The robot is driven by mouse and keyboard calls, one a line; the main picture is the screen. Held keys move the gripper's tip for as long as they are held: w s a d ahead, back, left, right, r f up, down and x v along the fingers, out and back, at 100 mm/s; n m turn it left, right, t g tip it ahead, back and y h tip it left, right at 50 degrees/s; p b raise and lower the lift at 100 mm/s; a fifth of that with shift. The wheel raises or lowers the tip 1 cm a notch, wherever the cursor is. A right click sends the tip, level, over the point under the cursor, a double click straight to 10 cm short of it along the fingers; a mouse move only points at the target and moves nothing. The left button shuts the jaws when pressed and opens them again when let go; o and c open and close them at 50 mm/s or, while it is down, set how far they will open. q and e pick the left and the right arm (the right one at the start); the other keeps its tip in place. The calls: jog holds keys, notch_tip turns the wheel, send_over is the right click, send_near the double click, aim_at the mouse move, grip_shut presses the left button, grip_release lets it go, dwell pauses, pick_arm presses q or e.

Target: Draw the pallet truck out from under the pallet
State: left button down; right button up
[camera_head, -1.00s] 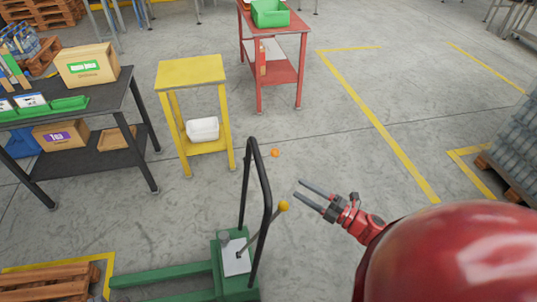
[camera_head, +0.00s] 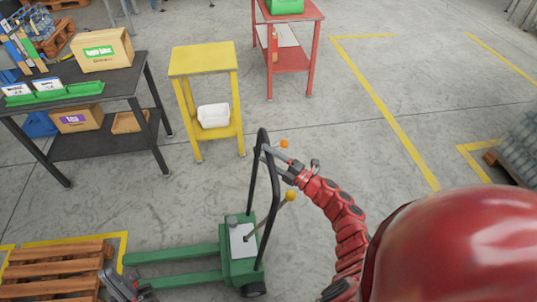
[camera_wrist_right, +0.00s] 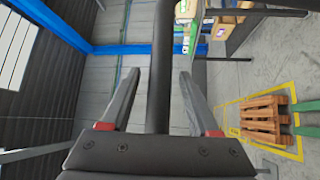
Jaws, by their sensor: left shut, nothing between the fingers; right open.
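The green pallet truck (camera_head: 238,250) stands at lower middle in the head view, its two forks pointing left toward the wooden pallet (camera_head: 60,252). The fork ends meet the pallet's right edge; whether they reach beneath it I cannot tell. The truck's black loop handle (camera_head: 275,195) stands upright. My right gripper (camera_head: 263,151) is at the top of the handle, fingers open. In the right wrist view the handle bar (camera_wrist_right: 163,70) runs between the open fingers. My left gripper (camera_head: 106,274) is low at the bottom left, shut and empty, in front of the pallet's right edge.
A yellow stand (camera_head: 203,58) with a white container, a dark workbench (camera_head: 105,103) with boxes, and a red table (camera_head: 290,57) stand behind. Floor between truck and stands is clear. A loaded pallet (camera_head: 492,158) is at right.

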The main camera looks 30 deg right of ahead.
grip_shut()
dwell(0.3)
dwell(1.1)
